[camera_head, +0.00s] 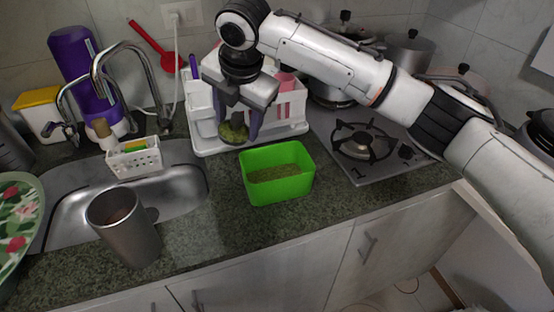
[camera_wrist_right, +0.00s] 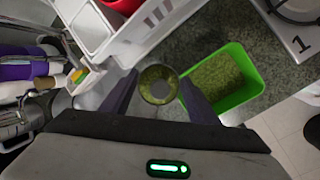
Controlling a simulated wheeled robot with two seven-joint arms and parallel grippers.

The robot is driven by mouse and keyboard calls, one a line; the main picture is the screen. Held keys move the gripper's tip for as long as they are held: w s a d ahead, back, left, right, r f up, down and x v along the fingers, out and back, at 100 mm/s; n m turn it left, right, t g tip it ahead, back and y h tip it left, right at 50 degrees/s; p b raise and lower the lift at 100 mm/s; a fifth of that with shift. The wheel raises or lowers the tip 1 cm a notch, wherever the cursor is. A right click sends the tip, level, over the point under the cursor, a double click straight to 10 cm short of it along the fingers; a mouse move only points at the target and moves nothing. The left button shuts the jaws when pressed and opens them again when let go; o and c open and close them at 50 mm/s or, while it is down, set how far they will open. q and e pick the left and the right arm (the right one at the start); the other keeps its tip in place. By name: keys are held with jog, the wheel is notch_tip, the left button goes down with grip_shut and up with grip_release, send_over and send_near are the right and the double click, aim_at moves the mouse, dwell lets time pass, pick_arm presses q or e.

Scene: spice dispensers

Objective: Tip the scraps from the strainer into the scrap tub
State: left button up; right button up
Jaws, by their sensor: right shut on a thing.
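My right gripper (camera_head: 239,128) is shut on the strainer (camera_head: 233,135), a small round piece holding green scraps. It holds the strainer in front of the white dish rack, up and to the left of the scrap tub. In the right wrist view the strainer (camera_wrist_right: 158,84) sits between the two fingertips, its round opening with green scraps facing the camera. The scrap tub (camera_head: 278,190) is a bright green rectangular box on the counter with a greenish layer inside. It also shows in the right wrist view (camera_wrist_right: 240,98), just right of the fingers. My left gripper is not in view.
The white dish rack (camera_head: 212,148) stands behind the tub. The gas burner (camera_head: 363,142) is to the right. A steel tumbler (camera_head: 128,232) stands at the front left by the sink (camera_head: 184,190). A patterned plate (camera_head: 15,222) is at the left edge. Counter in front of the tub is clear.

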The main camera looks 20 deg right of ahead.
jog(key=shift+s+d, duration=0.15)
jog(key=shift+s, duration=0.05)
jog(key=shift+s+d+y, duration=0.1)
jog(key=shift+d+y, duration=0.15)
jog(key=shift+y, duration=0.05)
jog(key=shift+s+f, duration=0.1)
jog(key=shift+f, duration=0.05)
jog(key=shift+s+d+f+t+y, duration=0.1)
jog(key=shift+s+d+t+y, duration=0.05)
jog(key=shift+d+t+y, duration=0.2)
jog(key=shift+s+d+f+t, duration=0.25)
jog(key=shift+s+d, duration=0.05)
jog(key=shift+s, duration=0.05)
jog(key=shift+s+d+r+m+t+y, duration=0.1)
jog(key=shift+s+d+m+t+y, duration=0.2)
jog(key=shift+s+d+t+y, duration=0.45)
dwell(0.4)
jog(key=shift+s+d+t+y, duration=0.25)
jog(key=shift+d+t+y, duration=0.1)
jog(key=shift+d+y, duration=0.2)
dwell(0.8)
